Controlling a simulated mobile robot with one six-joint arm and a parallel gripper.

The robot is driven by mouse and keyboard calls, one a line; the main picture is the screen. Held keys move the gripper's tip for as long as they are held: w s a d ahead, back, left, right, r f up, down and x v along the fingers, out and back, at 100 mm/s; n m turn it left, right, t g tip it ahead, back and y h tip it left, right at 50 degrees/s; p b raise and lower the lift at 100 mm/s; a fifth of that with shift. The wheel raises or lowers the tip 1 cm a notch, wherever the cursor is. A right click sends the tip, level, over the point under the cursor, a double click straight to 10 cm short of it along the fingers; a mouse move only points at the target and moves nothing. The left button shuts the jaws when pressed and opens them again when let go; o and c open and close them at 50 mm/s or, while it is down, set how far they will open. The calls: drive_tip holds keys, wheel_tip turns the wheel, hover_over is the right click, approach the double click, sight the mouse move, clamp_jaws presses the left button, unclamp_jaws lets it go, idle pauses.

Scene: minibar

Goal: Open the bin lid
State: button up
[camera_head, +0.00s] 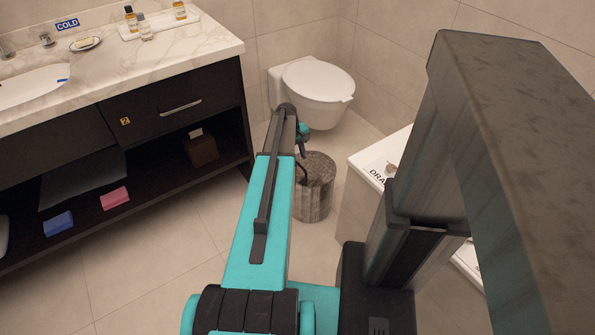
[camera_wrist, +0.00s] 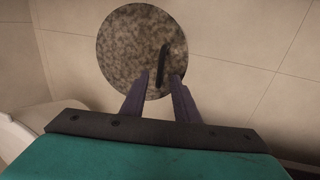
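The bin (camera_head: 312,203) is a grey, mottled cylinder on the floor in front of the toilet. Its round lid (camera_wrist: 128,45) looks closed and fills the upper middle of the wrist view. A dark bar handle (camera_wrist: 162,62) stands on the lid, right of its centre. My gripper (camera_wrist: 160,77) is over the lid, its two dark fingers apart with a gap between the tips. The handle shows in line with that gap; I cannot tell whether the fingers touch it. In the head view my arm partly hides the lid's left side.
The toilet (camera_head: 318,90) stands behind the bin. The dark vanity (camera_head: 180,115) is on the left, with towels on its open shelf. A white cabinet (camera_head: 365,205) stands close on the right, partly behind my body. Tiled floor (camera_head: 150,250) is clear at the left front.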

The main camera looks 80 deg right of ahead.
sight(300, 165)
drive_tip(key=shift+s+d+f, duration=0.15)
drive_tip(key=shift+f, duration=0.75)
drive_tip(key=shift+s+d+f, duration=0.1)
drive_tip(key=shift+f, duration=0.75)
clamp_jaws()
